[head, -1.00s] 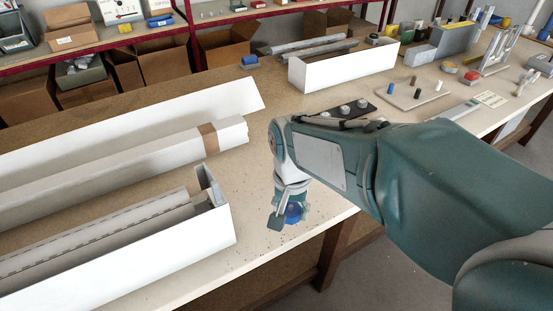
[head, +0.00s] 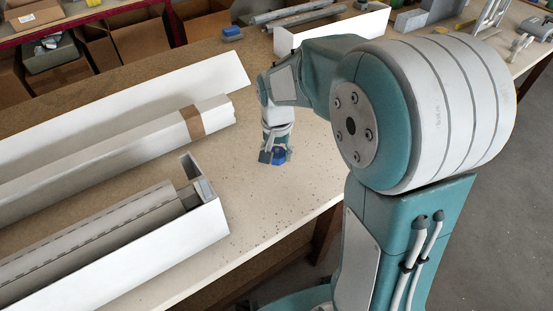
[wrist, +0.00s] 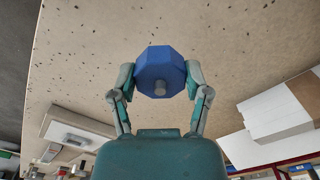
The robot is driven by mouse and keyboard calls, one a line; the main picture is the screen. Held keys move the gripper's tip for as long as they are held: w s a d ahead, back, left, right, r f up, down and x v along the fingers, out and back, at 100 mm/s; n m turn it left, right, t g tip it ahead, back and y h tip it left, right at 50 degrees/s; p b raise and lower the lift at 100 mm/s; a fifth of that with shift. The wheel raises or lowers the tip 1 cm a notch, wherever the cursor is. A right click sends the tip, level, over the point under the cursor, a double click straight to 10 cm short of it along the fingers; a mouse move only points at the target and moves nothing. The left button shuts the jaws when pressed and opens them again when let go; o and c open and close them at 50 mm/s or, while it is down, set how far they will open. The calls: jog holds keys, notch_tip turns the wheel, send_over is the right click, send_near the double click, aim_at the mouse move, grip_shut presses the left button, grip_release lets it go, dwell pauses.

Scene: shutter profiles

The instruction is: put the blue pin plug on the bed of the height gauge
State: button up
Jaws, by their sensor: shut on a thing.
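The blue pin plug (wrist: 160,66) is a blue many-sided block with a short grey pin in its near face. My gripper (wrist: 159,78) is shut on it, one finger on each side, in the wrist view. In the head view the plug (head: 280,155) shows as a small blue patch at the tip of my gripper (head: 273,157), over the bare part of the bench. I cannot tell its height over the bench.
A white box (head: 335,28) stands at the back, near grey bars (head: 290,14) and a small blue object (head: 232,33). The speckled bench top (head: 265,205) around my gripper is clear.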

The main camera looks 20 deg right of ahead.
send_over(277, 167)
notch_tip(277, 167, down, 4)
jog(key=shift+f, duration=1.8)
jog(key=o, duration=1.2)
jog(key=shift+f, duration=0.1)
jog(key=shift+c, duration=0.2)
